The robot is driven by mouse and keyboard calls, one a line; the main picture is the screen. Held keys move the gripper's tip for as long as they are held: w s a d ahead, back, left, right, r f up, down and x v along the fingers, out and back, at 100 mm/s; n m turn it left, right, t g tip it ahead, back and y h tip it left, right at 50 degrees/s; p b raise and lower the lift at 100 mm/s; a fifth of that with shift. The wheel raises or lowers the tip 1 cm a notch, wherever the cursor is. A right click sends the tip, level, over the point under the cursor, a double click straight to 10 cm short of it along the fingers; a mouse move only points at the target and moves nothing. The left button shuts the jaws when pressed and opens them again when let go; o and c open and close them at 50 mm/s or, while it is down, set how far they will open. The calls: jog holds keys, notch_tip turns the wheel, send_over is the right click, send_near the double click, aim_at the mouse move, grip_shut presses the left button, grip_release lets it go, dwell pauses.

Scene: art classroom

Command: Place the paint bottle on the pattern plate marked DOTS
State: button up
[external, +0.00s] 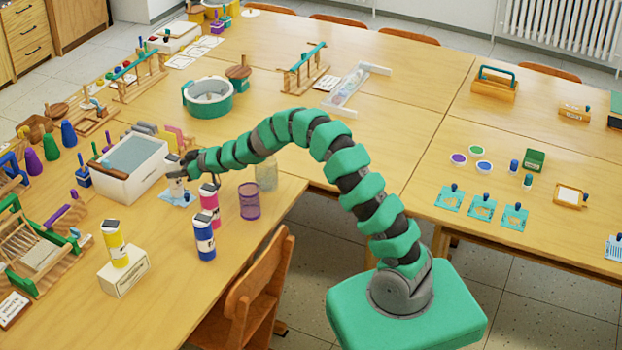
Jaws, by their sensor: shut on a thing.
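My gripper (181,168) is at the end of the green segmented arm, over the left table, shut on a white paint bottle (176,187). The bottle is upright, and its top is partly hidden by the jaws. A light blue plate (189,202) lies under or just behind it; I cannot tell whether they touch. Three teal pattern plates with dark blue knobs lie on the right table: left (447,204), middle (482,213) and right (514,222). Their markings are too small to read, so I cannot tell which plate is DOTS.
A pink bottle (209,208), a blue bottle (204,242), a purple cup (249,206) and a clear jar (267,177) stand close to my gripper. A yellow bottle (117,250) stands on a white box (123,273). A white tray box (133,183) is just left.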

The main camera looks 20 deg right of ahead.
jog(key=shift+f, duration=0.2)
jog(key=o, duration=1.3)
jog(key=shift+c, duration=0.2)
jog(key=v, duration=0.2)
jog(key=p+v, duration=0.1)
jog(key=v, duration=0.2)
jog(key=shift+s+r, duration=0.1)
jog(key=shift+r, duration=0.4)
notch_tip(320, 180, up, 6)
jog(key=p, duration=0.2)
